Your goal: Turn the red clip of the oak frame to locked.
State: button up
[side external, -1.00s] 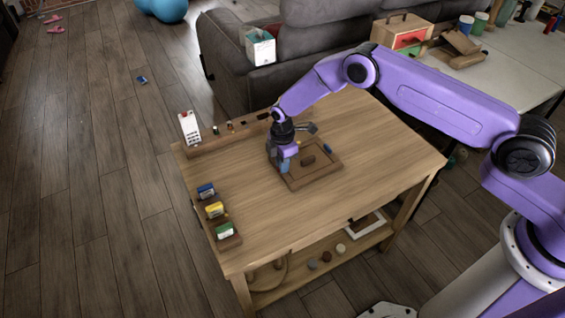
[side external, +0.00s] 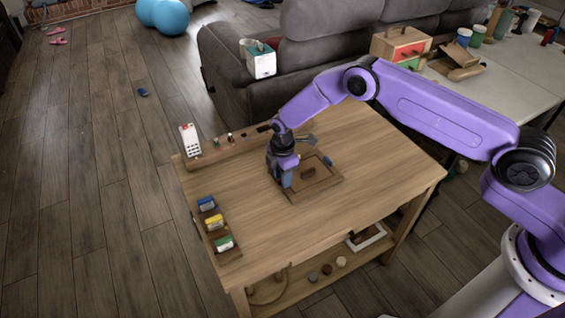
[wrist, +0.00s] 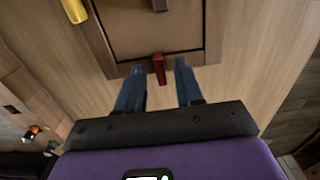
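The oak frame (side external: 322,184) lies flat on the wooden table, with a brown back panel (wrist: 155,35) and a block in its middle. The red clip (wrist: 158,69) sits on the frame's near edge in the wrist view and points across that rim. My gripper (wrist: 158,66) is open, with one blue finger on each side of the red clip and a visible gap to both. In the side view my gripper (side external: 286,181) is low at the frame's left edge and hides the red clip. A yellow clip (wrist: 75,10) shows at the upper left in the wrist view. A blue clip (side external: 328,160) is on the frame's far side.
A rack (side external: 217,228) with blue, yellow and green boxes stands along the table's left edge. A wooden rail (side external: 215,154) with a white device (side external: 189,139) and small items runs along the back left. The table (side external: 375,190) right of the frame is clear.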

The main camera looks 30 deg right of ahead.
notch_tip(320, 180, up, 17)
dwell(0.5)
jog(key=shift+r, duration=0.2)
jog(key=s+d+r+m, duration=0.2)
jog(key=s+r, duration=0.4)
jog(key=s, duration=0.4)
jog(key=s+d+r+m, duration=0.1)
jog(key=s+r, duration=0.6)
jog(key=s, duration=0.3)
jog(key=s+d+m, duration=0.1)
jog(key=s+d, duration=0.6)
jog(key=s, duration=0.3)
jog(key=s+d+r+m, duration=0.1)
jog(key=s+d, duration=0.5)
jog(key=s, duration=0.4)
jog(key=shift+s+d+m, duration=0.2)
jog(key=shift+d+m, duration=0.2)
jog(key=shift+r, duration=0.15)
